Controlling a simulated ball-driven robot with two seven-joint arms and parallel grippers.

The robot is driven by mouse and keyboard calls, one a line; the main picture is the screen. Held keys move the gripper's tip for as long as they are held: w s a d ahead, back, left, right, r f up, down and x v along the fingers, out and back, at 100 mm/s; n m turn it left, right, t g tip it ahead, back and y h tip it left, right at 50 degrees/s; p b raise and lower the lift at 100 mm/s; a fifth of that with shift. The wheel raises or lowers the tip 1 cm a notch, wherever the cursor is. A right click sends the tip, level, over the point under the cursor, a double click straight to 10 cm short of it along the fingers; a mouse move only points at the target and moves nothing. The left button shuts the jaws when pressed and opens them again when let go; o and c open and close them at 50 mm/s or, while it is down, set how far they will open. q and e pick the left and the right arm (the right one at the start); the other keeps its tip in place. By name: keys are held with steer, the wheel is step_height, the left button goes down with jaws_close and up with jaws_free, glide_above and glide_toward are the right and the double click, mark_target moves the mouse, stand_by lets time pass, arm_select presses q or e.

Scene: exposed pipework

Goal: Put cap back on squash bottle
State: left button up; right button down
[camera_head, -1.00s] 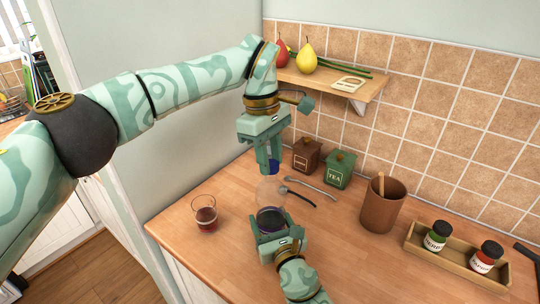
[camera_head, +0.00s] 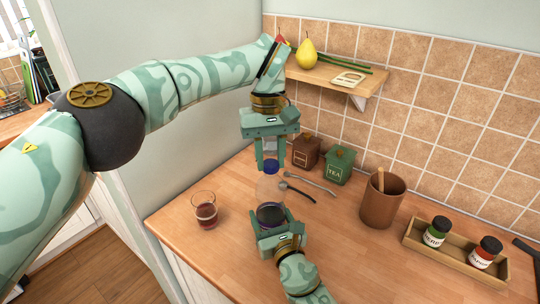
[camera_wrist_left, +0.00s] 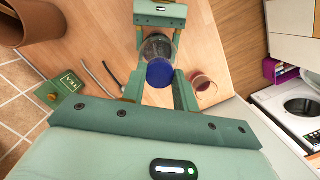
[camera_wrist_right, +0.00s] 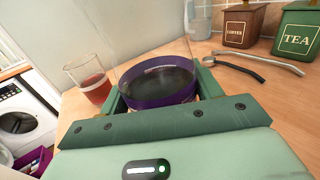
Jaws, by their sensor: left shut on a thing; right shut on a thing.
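The squash bottle (camera_head: 268,190) is clear, with dark liquid low down and a purple band. It stands upright on the wooden worktop, and its lower part shows in the right wrist view (camera_wrist_right: 158,85). My right gripper (camera_head: 270,218) is shut around its lower part from the front. The blue cap (camera_head: 271,167) is at the top of the bottle, between the fingers of my left gripper (camera_head: 271,160), which points down and is shut on it. The cap also shows in the left wrist view (camera_wrist_left: 160,72). I cannot tell whether it is seated on the neck.
A glass of red drink (camera_head: 205,212) stands left of the bottle. Two spoons (camera_head: 305,190) lie to its right, before the coffee box (camera_head: 305,151) and the green tea box (camera_head: 339,165). A brown pot (camera_head: 381,205) and a spice tray (camera_head: 453,259) stand further right.

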arm_select(q)
steer(key=shift+m, duration=0.7)
steer(key=o, duration=0.9)
steer(key=shift+r, duration=0.1)
